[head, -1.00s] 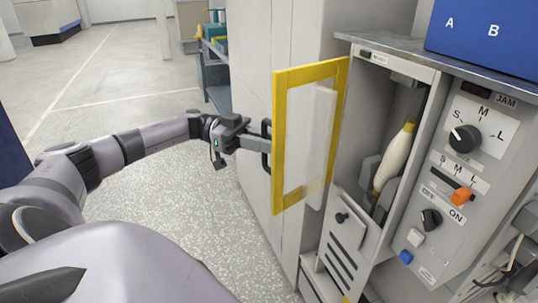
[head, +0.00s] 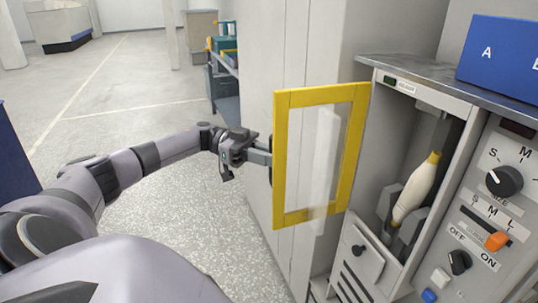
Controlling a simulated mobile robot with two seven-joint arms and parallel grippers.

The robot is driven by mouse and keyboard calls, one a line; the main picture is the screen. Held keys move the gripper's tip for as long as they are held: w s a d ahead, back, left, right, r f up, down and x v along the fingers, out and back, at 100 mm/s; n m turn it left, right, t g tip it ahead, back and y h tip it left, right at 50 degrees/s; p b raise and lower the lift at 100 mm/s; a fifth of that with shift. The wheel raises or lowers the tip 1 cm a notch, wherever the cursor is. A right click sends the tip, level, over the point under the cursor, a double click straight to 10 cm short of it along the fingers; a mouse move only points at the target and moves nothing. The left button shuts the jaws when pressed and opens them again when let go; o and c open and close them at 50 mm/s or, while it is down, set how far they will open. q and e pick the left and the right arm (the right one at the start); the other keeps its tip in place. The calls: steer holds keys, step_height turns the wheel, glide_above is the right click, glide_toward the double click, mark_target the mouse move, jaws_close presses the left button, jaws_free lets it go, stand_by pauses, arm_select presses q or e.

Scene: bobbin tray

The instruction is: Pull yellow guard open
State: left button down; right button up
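The yellow guard (head: 281,150) is a yellow-framed clear panel. It stands swung out from the left side of an open machine bay (head: 427,130). My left gripper (head: 265,158) reaches it from the left and is shut on the guard's dark handle (head: 270,172) at the free edge. The fingertips are partly hidden by the frame. Inside the bay a cream bobbin with a yellow tip (head: 415,190) leans tilted in a grey holder. My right gripper is not in view.
A control panel with a black selector knob (head: 504,181) and an orange slider (head: 497,241) is right of the bay. A blue box (head: 505,60) sits on the machine's top. A shelf cart (head: 222,80) stands at the back.

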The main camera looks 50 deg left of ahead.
arm_select(q)
steer(key=shift+d, duration=0.15)
steer(key=c, duration=1.2)
jaws_free()
steer(key=shift+w, duration=0.15)
steer(key=shift+c, duration=0.2)
steer(key=shift+d, duration=0.1)
steer(key=shift+a, duration=0.3)
steer(key=b+v, duration=0.1)
steer(key=v, duration=0.5)
steer(key=shift+a, duration=0.35)
steer(key=shift+a, duration=0.1)
